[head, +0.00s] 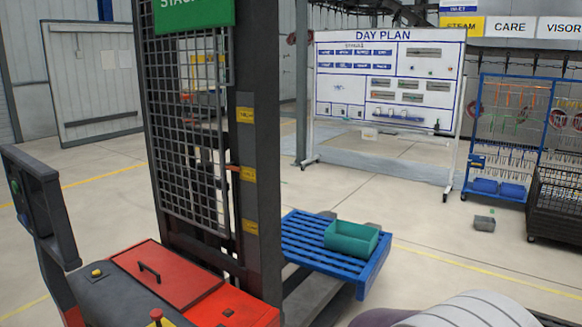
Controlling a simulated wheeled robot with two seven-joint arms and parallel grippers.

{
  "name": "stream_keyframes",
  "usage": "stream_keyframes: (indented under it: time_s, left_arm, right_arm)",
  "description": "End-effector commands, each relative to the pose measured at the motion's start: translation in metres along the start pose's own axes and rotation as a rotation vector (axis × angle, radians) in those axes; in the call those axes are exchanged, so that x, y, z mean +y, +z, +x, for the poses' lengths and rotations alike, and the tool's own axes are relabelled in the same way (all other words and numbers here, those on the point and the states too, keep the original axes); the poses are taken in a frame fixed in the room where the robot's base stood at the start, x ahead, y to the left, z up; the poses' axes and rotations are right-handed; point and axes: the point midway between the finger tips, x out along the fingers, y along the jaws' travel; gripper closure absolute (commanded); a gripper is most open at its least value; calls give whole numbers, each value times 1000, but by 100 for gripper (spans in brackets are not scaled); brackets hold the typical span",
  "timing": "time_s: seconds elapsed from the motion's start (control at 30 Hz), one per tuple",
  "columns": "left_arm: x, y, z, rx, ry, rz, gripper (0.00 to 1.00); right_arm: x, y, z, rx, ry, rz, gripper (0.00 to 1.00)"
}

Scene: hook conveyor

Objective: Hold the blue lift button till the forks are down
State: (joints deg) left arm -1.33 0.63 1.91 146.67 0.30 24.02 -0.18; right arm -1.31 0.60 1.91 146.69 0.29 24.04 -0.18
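The stacker has a red body (175,282) and a tall dark mast (258,150) with a mesh guard. Its dark control panel (45,205) stands at the left edge, seen at a steep angle. Small greenish and bluish spots show on the panel's left side; I cannot tell clearly which is the blue lift button. A blue pallet (305,246) sits beyond the mast, carrying a green crate (350,238). The forks are mostly hidden under the pallet, and their exact height is unclear. Neither of my grippers is in view.
A yellow knob (97,273) and a red knob (156,314) are on the stacker's top. A day plan board (390,80), blue tool racks (505,130) and a dark mesh cage (556,205) stand behind. The floor between the pallet and the racks is mostly clear.

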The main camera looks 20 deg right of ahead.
Motion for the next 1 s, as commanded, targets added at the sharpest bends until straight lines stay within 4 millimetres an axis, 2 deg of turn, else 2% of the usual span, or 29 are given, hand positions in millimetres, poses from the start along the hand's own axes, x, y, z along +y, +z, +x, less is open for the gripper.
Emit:
stream_keyframes:
  time_s: [0.4, 0.47, 0.5, 0.53, 1.0]
  left_arm:
    - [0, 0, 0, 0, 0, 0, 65]
    - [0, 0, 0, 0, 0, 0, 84]
    - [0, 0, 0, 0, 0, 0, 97]
    - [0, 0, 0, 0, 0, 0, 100]
    - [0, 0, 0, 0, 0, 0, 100]
  right_arm:
    - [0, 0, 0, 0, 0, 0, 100]
    - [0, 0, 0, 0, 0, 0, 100]
    - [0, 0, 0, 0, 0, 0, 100]
    - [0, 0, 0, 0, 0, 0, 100]
    - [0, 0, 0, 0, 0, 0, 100]
